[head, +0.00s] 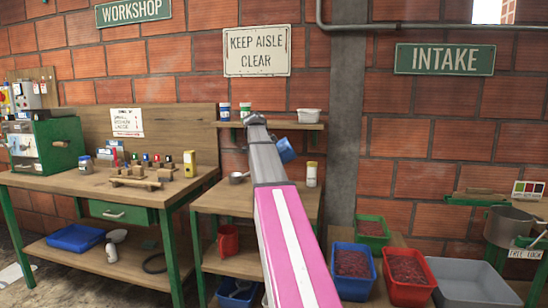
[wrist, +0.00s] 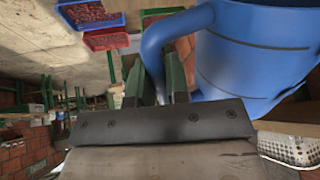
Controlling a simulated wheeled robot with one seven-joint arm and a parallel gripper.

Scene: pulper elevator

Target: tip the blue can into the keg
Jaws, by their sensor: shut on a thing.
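The blue can (head: 285,150) hangs tilted at the far end of my arm, just below the small wall shelf in the head view. It fills the upper right of the wrist view (wrist: 250,60), with its curved handle at its left side. My gripper (wrist: 157,75) is shut on the can's handle; in the head view my own arm hides the fingers. The inside of the can does not show. I cannot make out a keg for certain; a grey metal pot (head: 508,228) stands at the far right.
The wall shelf (head: 290,126) holds small jars and a white basket (head: 310,115). Below, the side table (head: 215,200) bears a metal scoop (head: 237,177) and a yellow-capped bottle (head: 311,174). Blue (head: 340,285) and red (head: 425,288) crates of red fruit stand right of my arm.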

